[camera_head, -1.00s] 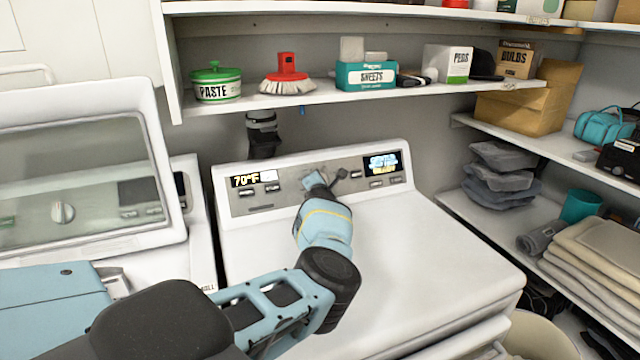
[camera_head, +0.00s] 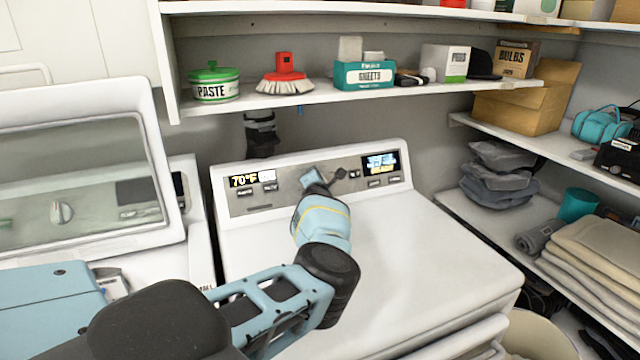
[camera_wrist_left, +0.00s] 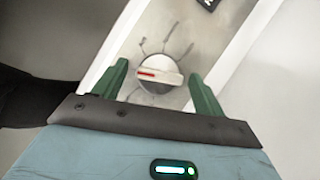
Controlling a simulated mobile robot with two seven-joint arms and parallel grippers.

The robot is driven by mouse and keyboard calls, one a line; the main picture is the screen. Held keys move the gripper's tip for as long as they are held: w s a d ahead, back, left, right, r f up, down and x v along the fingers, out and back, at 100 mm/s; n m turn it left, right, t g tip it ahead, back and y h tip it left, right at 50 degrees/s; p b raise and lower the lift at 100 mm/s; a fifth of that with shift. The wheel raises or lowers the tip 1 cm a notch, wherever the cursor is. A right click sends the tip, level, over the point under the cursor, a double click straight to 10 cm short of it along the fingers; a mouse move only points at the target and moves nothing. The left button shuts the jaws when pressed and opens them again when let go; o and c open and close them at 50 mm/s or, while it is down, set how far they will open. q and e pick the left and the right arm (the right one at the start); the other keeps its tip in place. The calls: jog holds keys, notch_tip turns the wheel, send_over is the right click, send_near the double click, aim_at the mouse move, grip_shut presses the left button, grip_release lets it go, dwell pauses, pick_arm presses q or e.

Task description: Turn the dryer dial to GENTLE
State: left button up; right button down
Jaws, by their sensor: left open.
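The dryer (camera_head: 400,235) is the white machine in the middle of the head view, with a grey control panel (camera_head: 240,204) along its back. In the head view my left gripper (camera_head: 318,180) reaches the middle of that panel and hides the dial. In the left wrist view the dial (camera_wrist_left: 158,73) is a round silver knob with a red mark on its bar. My left gripper (camera_wrist_left: 158,85) is open there, with one green finger on each side of the dial. I cannot tell whether the fingers touch it. No GENTLE label is readable. My right gripper is not in view.
A lit 70°F display (camera_head: 243,180) and a blue screen (camera_head: 381,163) flank the dial area. A washer with a raised lid (camera_head: 165,175) stands at left. A shelf (camera_head: 300,99) with a paste tub (camera_head: 214,85) and brush (camera_head: 285,78) hangs above. Towels (camera_head: 600,255) lie at right.

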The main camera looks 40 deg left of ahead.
pick_arm(q)
jog(key=shift+s+d, duration=0.1)
jog(key=shift+d, duration=0.05)
jog(key=shift+v, duration=3.8)
jog(key=shift+f, duration=0.1)
